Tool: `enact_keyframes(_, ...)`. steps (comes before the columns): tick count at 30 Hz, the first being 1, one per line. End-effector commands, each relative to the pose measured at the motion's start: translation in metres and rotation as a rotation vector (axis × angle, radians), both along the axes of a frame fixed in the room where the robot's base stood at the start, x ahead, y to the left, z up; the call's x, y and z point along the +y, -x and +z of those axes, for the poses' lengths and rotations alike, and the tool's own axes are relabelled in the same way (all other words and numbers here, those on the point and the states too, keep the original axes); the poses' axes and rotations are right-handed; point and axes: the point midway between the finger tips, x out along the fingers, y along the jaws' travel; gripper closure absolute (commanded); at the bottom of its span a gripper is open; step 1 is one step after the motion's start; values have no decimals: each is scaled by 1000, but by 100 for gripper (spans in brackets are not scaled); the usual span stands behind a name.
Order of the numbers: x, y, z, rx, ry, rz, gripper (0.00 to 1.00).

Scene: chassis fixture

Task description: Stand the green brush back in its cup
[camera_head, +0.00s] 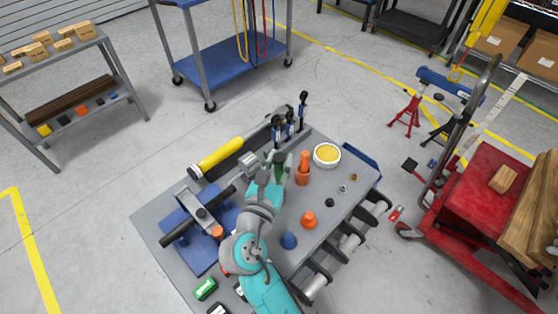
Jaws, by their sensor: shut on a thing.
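My gripper (279,172) is over the middle of the grey work table (150,222), at the end of my teal arm. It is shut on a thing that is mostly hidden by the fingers. A small dark green part (281,157) shows at the fingertips and looks like the green brush. Its tilt and lower end cannot be made out. An orange upright piece (303,170) stands just right of my gripper. I cannot tell which thing is the brush's cup.
Blue-handled tools (303,99) stand upright behind my gripper. A yellow cylinder (221,153) lies at the back left, and a white tub with yellow contents (327,154) at the right. A blue fixture (188,240) with a black bar is left; an orange cone (309,219) is in front right.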

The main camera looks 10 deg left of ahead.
Motion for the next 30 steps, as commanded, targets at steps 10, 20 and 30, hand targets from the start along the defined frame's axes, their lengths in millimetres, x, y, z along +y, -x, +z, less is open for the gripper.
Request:
enact_keyframes(10, 0, 0, -10, 1, 0, 0, 100)
enact_keyframes(20, 0, 0, -21, 0, 0, 0, 100)
enact_keyframes(30, 0, 0, -33, 1, 1, 0, 100)
